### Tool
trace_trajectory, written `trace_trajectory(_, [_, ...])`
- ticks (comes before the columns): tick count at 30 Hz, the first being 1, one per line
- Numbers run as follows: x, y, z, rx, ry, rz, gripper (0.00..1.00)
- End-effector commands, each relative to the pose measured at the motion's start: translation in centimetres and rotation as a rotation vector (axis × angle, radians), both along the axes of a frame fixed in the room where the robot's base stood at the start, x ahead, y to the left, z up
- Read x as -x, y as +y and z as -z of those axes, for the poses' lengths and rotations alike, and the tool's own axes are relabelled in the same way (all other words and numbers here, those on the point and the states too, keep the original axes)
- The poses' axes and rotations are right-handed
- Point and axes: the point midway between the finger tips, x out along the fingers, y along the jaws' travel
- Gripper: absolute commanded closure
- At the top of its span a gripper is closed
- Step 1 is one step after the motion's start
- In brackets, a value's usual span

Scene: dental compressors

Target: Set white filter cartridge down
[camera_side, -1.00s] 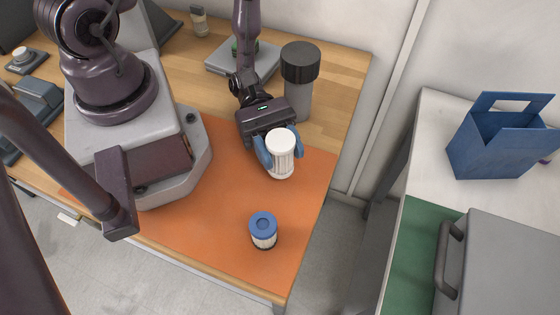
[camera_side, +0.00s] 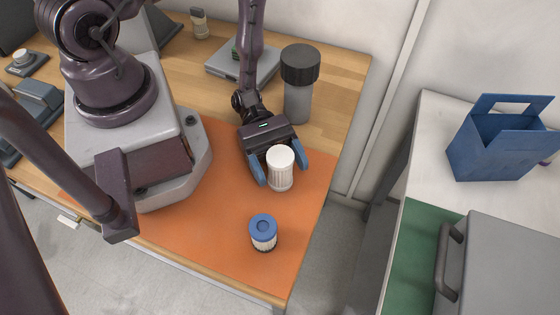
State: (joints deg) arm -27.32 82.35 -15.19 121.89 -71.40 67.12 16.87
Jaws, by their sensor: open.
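The white filter cartridge (camera_side: 280,170) stands upright on the orange mat (camera_side: 205,225), near the mat's right side. My gripper (camera_side: 281,176) is open, with one blue finger on each side of the cartridge and a small gap visible at least on the right. Whether the left finger touches it, I cannot tell. The cartridge's far side is hidden by its own body and the gripper.
A blue-topped filter cartridge (camera_side: 263,232) stands nearer the mat's front. A grey canister with a black lid (camera_side: 299,88) stands just behind my gripper. A grey scale-like device (camera_side: 243,65) sits at the back. The mat's left front is clear.

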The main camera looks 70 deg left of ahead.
Motion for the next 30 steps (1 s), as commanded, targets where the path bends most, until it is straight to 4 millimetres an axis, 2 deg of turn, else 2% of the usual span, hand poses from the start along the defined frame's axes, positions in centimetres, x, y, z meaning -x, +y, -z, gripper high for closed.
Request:
trace_trajectory(4, [0.0,0.1,-0.3,-0.001,-0.001,0.0,0.28])
trace_trajectory(8, [-0.1,1.8,-0.2,-0.002,-0.002,-0.003,0.28])
trace_trajectory(15, [-0.1,7.1,-0.2,-0.003,-0.001,-0.005,0.28])
trace_trajectory(21, [-0.1,10.5,-0.2,-0.002,-0.001,-0.002,0.28])
trace_trajectory(25, [0.0,11.7,-0.2,-0.001,0.001,0.0,0.28])
trace_trajectory(30, [0.0,12.1,-0.3,0.001,0.002,0.001,0.28])
